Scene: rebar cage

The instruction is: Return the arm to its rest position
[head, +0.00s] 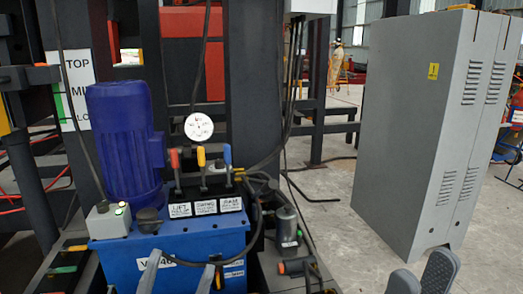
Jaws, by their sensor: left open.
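My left gripper (178,270) shows at the bottom edge as two light grey fingers standing apart. It is open, with nothing seen between the fingers, in front of the blue tank (122,254) of a hydraulic unit. My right gripper (423,272) shows at the bottom right as two dark grey fingertips close together, cut off by the picture's edge. Whether it is open or shut is unclear. Floor shows behind it. Both arms are mostly out of view.
The tank carries a blue motor (124,140), red, yellow and blue levers (201,157) and a grey box (108,220). A round gauge (199,126) is above. A dark cylinder (287,228) stands right of the tank. A grey cabinet (415,130) stands at right, with clear floor (335,215) before it.

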